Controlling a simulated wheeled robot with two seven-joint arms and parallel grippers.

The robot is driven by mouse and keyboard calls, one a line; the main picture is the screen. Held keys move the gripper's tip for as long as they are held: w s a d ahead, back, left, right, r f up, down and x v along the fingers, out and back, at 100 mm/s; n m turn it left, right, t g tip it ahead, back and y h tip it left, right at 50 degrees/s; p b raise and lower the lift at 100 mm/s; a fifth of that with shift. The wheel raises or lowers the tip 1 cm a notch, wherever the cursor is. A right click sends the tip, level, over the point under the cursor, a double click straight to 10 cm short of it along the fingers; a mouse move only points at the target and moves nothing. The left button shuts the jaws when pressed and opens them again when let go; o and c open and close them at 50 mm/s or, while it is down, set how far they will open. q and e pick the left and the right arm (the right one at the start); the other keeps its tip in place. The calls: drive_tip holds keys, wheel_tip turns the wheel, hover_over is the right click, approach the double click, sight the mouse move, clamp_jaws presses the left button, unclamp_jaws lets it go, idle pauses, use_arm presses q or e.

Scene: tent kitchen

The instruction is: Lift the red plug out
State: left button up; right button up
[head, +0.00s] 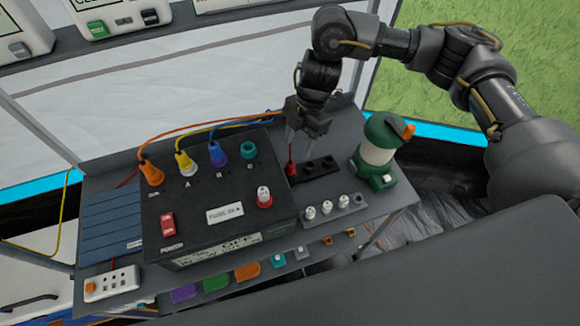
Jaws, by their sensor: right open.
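The red plug (291,168) stands upright at the left end of a small black socket strip (310,175) to the right of the big black box. My right gripper (302,147) points down from above, close over the plug and strip. Its jaws are open, and the plug is near the left finger. I cannot tell whether a finger touches the plug. The other holes of the strip look empty. My left gripper is not in view.
A green lantern (380,150) stands close to the right of the strip. A grey rail (355,201) with white knobs lies in front.

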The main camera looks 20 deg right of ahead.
sight(290, 162)
drive_tip(key=x, duration=0.3)
drive_tip(key=shift+a+f, duration=0.2)
drive_tip(key=p+x, duration=0.1)
drive_tip(key=x, duration=0.3)
drive_tip(key=shift+w+a+f, duration=0.1)
drive_tip(key=shift+a+f, duration=0.1)
drive_tip(key=shift+f, duration=0.05)
drive_tip(key=shift+c, duration=0.5)
clamp_jaws()
